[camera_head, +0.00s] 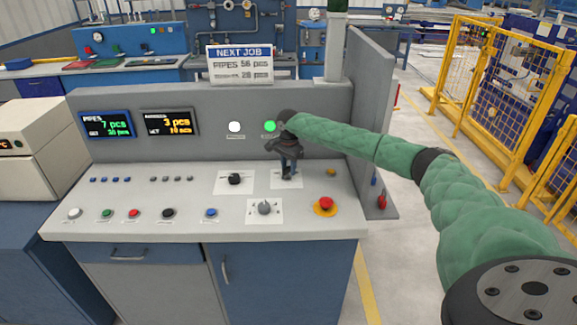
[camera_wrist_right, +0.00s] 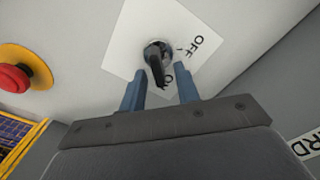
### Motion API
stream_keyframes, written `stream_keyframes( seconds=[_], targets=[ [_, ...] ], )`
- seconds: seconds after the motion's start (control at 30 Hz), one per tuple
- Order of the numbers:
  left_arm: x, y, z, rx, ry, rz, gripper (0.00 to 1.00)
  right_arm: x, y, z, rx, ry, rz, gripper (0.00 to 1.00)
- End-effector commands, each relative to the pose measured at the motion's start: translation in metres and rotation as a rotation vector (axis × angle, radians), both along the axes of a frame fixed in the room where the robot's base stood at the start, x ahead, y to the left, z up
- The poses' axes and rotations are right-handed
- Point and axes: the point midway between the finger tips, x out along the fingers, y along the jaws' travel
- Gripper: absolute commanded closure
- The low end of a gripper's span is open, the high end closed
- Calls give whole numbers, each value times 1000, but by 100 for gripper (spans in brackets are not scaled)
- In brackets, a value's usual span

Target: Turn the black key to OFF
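The black key (camera_wrist_right: 157,62) sits in a round lock on a white plate (camera_wrist_right: 125,45) in the right wrist view. Its handle extends toward the bottom of the picture, beside a partly hidden label of which an O shows. The OFF label is at the key's upper right. My right gripper (camera_wrist_right: 161,72) is open, with one blue finger on each side of the key; I cannot tell whether they touch it. In the head view my right gripper (camera_head: 288,172) points down at the plate and hides most of the key. My left gripper is not in view.
A red emergency button (camera_head: 326,203) on a yellow base stands near the right front of the console. A grey rotary knob (camera_head: 264,208) and a black knob (camera_head: 234,179) are close by. The upright panel (camera_head: 215,130) rises behind my right gripper.

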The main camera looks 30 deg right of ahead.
Motion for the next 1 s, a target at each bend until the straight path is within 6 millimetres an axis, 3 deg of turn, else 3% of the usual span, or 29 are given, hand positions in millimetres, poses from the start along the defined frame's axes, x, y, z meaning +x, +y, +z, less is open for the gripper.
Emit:
stream_keyframes(
  seconds=[0.17, 0.33, 0.77, 1.0],
  targets=[
    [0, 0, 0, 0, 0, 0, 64, 0, 0, 0, 0, 0, 0, 68],
    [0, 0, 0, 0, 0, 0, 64, 0, 0, 0, 0, 0, 1, 100],
    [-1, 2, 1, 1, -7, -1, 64, 0, 1, 0, 2, 2, 51, 100],
    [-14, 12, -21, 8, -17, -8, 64, 2, 2, 1, 3, 2, 201, 100]
  ],
)
